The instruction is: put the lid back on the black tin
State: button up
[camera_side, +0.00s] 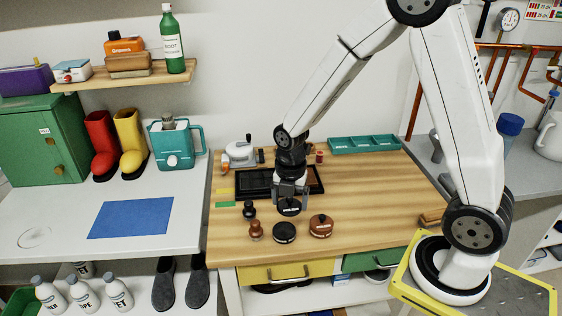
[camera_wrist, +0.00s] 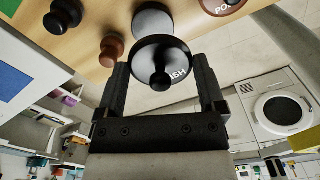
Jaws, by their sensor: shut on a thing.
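My gripper (camera_side: 290,194) is shut on a black lid (camera_side: 289,207) with a round knob and white lettering. In the wrist view the two fingers of my gripper (camera_wrist: 161,65) flank the lid (camera_wrist: 178,55), whose knob faces the camera; part of the lettering reads "SH". The black tin (camera_side: 284,233) stands on the wooden bench, nearer the front edge than the lid. In the wrist view the tin (camera_wrist: 152,20) shows just beyond the lid, partly covered by it. The exact height of the lid above the bench is hard to tell.
A brown lidded tin (camera_side: 320,226) stands right of the black tin. A small brown knobbed piece (camera_side: 255,231) and a black one (camera_side: 249,210) stand to the left. A black tray (camera_side: 254,183) lies behind my gripper. The bench's right side is mostly clear.

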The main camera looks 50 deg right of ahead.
aim_at(285, 229)
jog(key=shift+w+a+f, duration=0.25)
jog(key=shift+w+a, duration=0.2)
jog(key=shift+a, duration=0.05)
jog(key=shift+f, duration=0.2)
jog(key=shift+f, duration=2.95)
jog(key=shift+f, duration=0.2)
dwell(0.4)
jog(key=o, duration=0.9)
jog(key=shift+r, duration=0.1)
jog(key=shift+r, duration=3.4)
